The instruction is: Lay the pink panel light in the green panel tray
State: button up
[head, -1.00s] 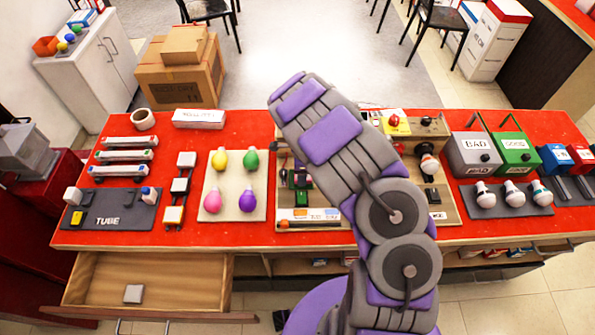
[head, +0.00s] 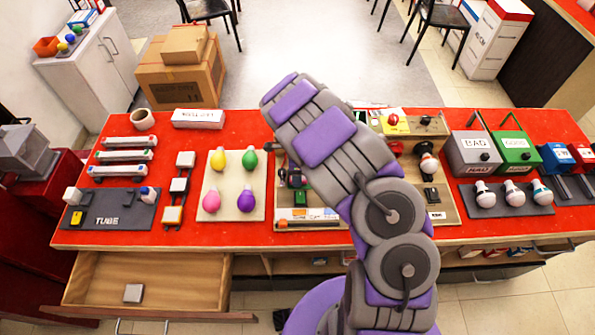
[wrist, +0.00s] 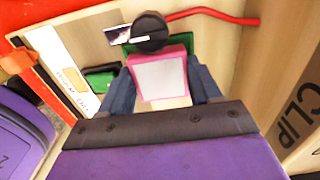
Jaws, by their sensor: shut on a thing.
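The pink panel light (wrist: 163,77), a small square with a pink rim and a pale face, is between the fingers of my gripper (wrist: 165,88) in the wrist view. The gripper is shut on it. A green surface (wrist: 185,42) shows just behind the panel light, under a round black part; it may be the green panel tray, but most of it is hidden. I cannot tell whether the panel light touches it. In the head view my arm hides the gripper and the panel light.
A wooden board (head: 312,222) with a small green block (head: 302,198) lies under my arm. A red wire (wrist: 212,12) crosses behind the panel light. A board of coloured bulbs (head: 232,205) stands left, and grey BAD (head: 474,152) and green GOOD (head: 514,150) bins right. A drawer (head: 150,280) is open.

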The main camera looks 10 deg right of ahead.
jog(key=shift+a, duration=0.45)
jog(key=shift+d+f, duration=0.3)
jog(key=shift+d, duration=0.35)
jog(key=shift+d+f, duration=0.1)
jog(key=shift+f, duration=0.05)
jog(key=o, duration=1.1)
jog(key=shift+o, duration=0.2)
